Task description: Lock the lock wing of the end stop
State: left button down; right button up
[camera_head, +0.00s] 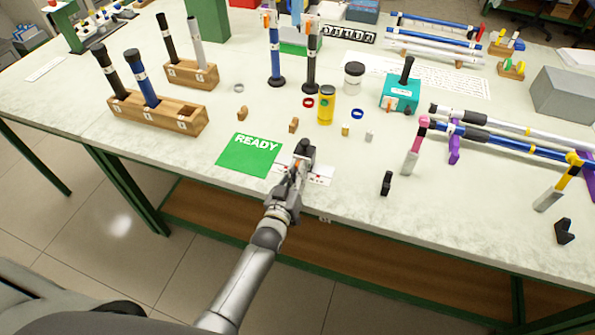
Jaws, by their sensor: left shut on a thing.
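My left gripper (299,165) reaches over the front edge of the table, right of the green READY card. It is shut on a small dark part, mostly hidden by its fingers. A white plate with red marks (321,175) shows partly beside and under the gripper. I cannot make out the end stop or its lock wing clearly, nor whether the held part is the wing. My right gripper is not in view.
The READY card (247,155) lies left of the gripper. Wooden racks (188,122) hold upright rods behind. A yellow jar (326,105), a teal box (395,97) and small blocks stand beyond. A black piece (387,183) lies to the right, near rods on purple supports (455,150).

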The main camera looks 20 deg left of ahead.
pick_arm(q)
jog(key=shift+f+m, duration=0.1)
jog(key=shift+m, duration=1.1)
jog(key=c, duration=1.5)
grip_release()
jog(key=shift+c, duration=0.2)
jog(key=s, duration=1.2)
jog(key=shift+a, duration=0.2)
